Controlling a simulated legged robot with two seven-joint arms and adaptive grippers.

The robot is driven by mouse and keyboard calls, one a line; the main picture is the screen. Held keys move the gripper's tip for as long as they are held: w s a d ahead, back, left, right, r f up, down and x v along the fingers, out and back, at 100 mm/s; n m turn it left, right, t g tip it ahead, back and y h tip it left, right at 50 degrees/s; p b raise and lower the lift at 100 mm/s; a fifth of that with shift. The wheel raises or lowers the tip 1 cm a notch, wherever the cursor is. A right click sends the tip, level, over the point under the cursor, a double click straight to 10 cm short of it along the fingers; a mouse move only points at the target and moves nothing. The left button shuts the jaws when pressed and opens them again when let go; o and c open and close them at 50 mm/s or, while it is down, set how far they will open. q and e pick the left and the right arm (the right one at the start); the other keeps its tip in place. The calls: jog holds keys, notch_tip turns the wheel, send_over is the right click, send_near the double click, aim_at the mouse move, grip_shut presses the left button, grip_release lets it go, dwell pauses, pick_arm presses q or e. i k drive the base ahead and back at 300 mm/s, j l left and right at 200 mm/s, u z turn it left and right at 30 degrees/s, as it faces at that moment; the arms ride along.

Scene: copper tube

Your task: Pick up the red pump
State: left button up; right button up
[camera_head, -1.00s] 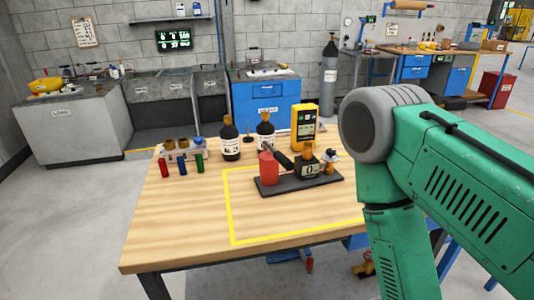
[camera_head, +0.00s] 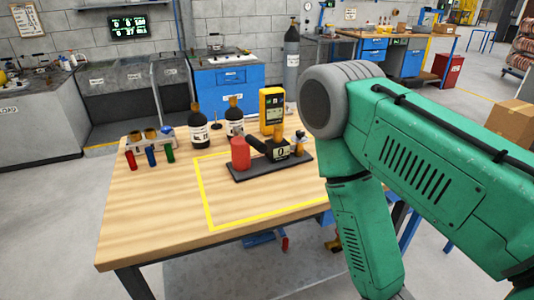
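The red pump (camera_head: 240,153) is a red cylinder standing upright at the left end of a dark base plate (camera_head: 262,171) on the wooden table (camera_head: 150,220). A green arm of mine comes in from the right and covers the table's right side. Neither gripper shows in the head view.
Two dark bottles (camera_head: 198,131) and a yellow meter (camera_head: 272,110) stand behind the plate. A rack with red, blue and green tubes (camera_head: 151,155) is at the back left. A yellow outline (camera_head: 207,205) marks the table, whose front left is clear.

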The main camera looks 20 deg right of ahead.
aim_at(279, 156)
jog(key=z, duration=1)
jog(key=i+l, duration=0.05)
